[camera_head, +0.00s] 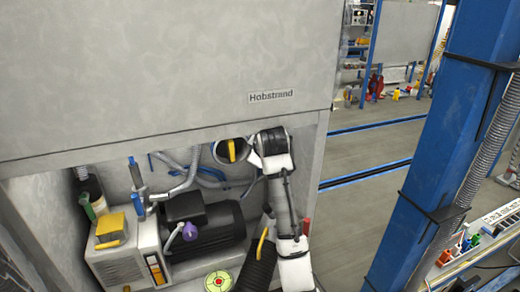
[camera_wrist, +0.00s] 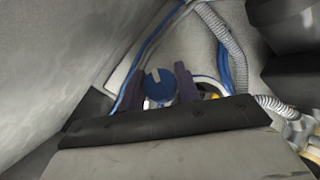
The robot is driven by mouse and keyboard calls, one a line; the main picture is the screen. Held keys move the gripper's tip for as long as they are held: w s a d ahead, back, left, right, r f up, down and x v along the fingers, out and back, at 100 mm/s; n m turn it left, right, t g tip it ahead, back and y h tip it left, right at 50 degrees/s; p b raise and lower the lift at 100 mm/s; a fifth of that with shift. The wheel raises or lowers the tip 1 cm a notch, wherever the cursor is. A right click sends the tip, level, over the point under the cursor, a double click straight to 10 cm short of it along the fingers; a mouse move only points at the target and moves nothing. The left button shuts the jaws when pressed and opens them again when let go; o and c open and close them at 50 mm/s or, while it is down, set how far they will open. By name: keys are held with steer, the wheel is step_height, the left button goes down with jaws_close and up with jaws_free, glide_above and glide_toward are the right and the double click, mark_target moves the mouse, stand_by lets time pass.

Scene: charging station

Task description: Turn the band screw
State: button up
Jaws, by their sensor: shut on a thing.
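The band screw, a round blue head with a pale slot (camera_wrist: 157,78), shows in the middle of the wrist view. My gripper (camera_wrist: 160,88) has its two dark fingers on either side of the blue head and is shut on it. The dark gripper body covers what lies below the head. In the head view my arm reaches up into the open bay of the grey cabinet (camera_head: 165,75). There my wrist hides the fingertips and the screw.
Grey corrugated hose (camera_wrist: 220,35) and blue lines run close beside the fingers. A grey wall fills the left of the wrist view. In the bay stand a black motor (camera_head: 215,230) and a pale box (camera_head: 125,262). A blue post (camera_head: 440,150) stands right; open floor lies between.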

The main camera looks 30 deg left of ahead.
steer(key=shift+g, duration=0.6)
steer(key=shift+m, duration=0.3)
steer(key=o, duration=1)
steer(key=shift+c, duration=0.2)
steer(key=shift+s+d, duration=0.1)
steer(key=shift+s+d+r+b, duration=0.1)
steer(key=shift+s+b, duration=0.05)
steer(key=shift+b, duration=0.35)
steer(key=s+d+b, duration=0.4)
steer(key=s+d, duration=0.4)
steer(key=s, duration=0.1)
steer(key=shift+d+r, duration=0.15)
steer(key=shift+r, duration=0.1)
steer(key=shift+s, duration=0.1)
